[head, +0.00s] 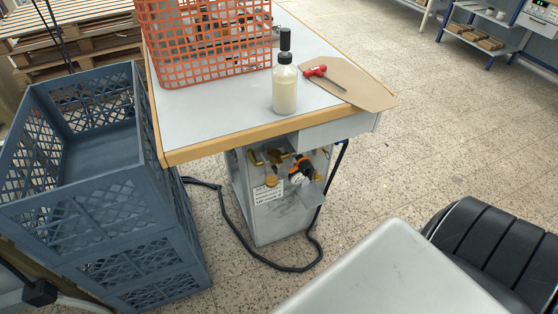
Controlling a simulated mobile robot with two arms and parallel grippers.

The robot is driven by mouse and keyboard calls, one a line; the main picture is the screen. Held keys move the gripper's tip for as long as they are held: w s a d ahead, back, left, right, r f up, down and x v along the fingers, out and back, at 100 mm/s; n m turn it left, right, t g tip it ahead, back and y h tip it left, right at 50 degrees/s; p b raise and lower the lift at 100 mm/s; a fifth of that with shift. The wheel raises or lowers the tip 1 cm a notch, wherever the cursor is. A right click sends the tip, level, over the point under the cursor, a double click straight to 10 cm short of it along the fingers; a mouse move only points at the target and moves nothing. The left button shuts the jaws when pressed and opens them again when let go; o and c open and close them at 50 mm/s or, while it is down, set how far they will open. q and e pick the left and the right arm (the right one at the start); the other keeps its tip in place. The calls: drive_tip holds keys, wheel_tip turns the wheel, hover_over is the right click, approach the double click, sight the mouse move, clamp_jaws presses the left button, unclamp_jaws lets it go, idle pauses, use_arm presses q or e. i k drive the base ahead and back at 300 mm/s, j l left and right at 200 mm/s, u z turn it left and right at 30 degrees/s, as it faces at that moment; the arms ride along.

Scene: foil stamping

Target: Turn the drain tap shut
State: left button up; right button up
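Under the workbench is a grey metal cabinet (275,222) with a recessed front. Several small brass fittings (271,181) sit in the recess, beside a black and orange part (301,168) that may be a handle. I cannot tell for certain which of these is the drain tap, or how far it is turned; they are small and shaded by the bench. A white label (267,194) with print is on the cabinet front below the fittings. Neither of my grippers shows in the head view.
A blue crate stack (140,235) stands left of the cabinet. A black hose (243,245) loops over the floor before it. A red basket (205,70), bottle (285,90) and red-handled tool (316,72) are on the workbench (230,109). A black seat (495,250) is at right.

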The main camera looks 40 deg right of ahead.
sight(316, 177)
drive_tip(key=l+z, duration=0.1)
drive_tip(key=z, duration=1.35)
